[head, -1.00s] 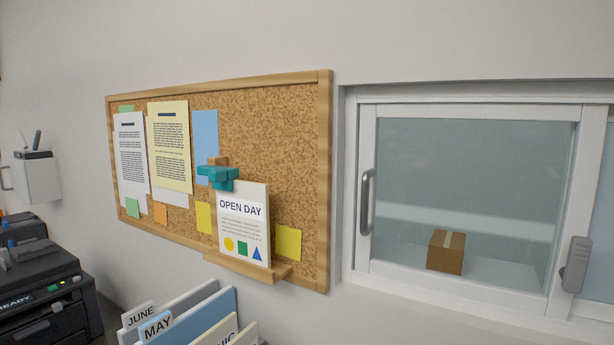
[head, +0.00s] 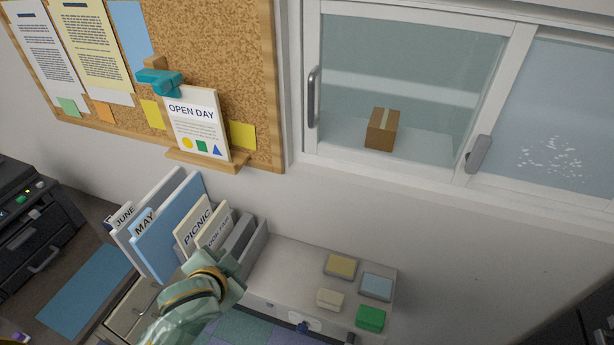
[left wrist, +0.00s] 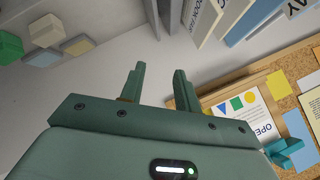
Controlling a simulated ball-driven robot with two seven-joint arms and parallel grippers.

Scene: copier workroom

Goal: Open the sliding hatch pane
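The hatch pane (head: 410,75) is a white-framed glass pane at the upper right of the head view, standing across the left half of the hatch. A grey bar handle (head: 314,97) is upright on its left stile. A grey latch-like piece (head: 479,154) sits on the stile between the two panes. My left gripper (head: 232,266) is low in the head view, below and left of the pane, apart from it and in front of the file rack. In the left wrist view its two fingers (left wrist: 156,88) are apart with nothing between them. My right gripper is out of view.
A cork board (head: 205,60) hangs left of the hatch, with an OPEN DAY card (head: 196,125) on a small ledge. A file rack (head: 256,245) stands below. Sticky pads (head: 340,266) and a green block (head: 370,318) lie on the counter. A brown box (head: 382,128) shows behind the glass.

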